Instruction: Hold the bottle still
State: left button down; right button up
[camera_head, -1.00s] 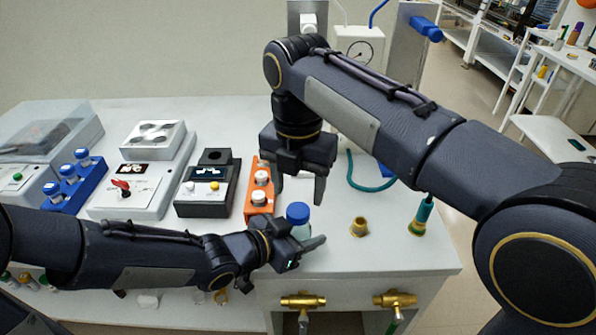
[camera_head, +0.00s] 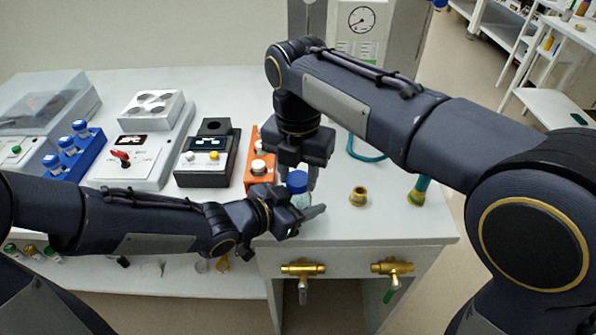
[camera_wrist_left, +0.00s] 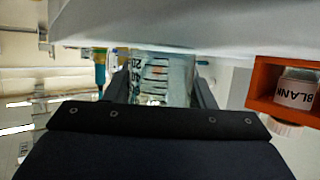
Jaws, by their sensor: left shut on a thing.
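The clear bottle (camera_head: 301,201) with a blue cap (camera_head: 297,182) stands at the front of the bench. My left gripper (camera_head: 306,215) is shut on its body from the left. In the left wrist view, the bottle's graduated side (camera_wrist_left: 165,75) sits between the two fingers. My right gripper (camera_head: 292,178) points down over the bottle with its fingers apart. One finger is just right of the cap; the other is partly hidden. I cannot tell whether the right fingers touch the cap.
An orange rack (camera_head: 253,180) of white-capped vials stands just left of the bottle; one vial in the wrist view reads BLANK (camera_wrist_left: 295,92). A brass fitting (camera_head: 358,196) stands to the right. Brass valves (camera_head: 303,268) project from the bench front.

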jog(key=shift+c, duration=0.8)
jog(key=m, duration=1)
jog(key=o, duration=1.1)
jog(key=shift+r, duration=2.25)
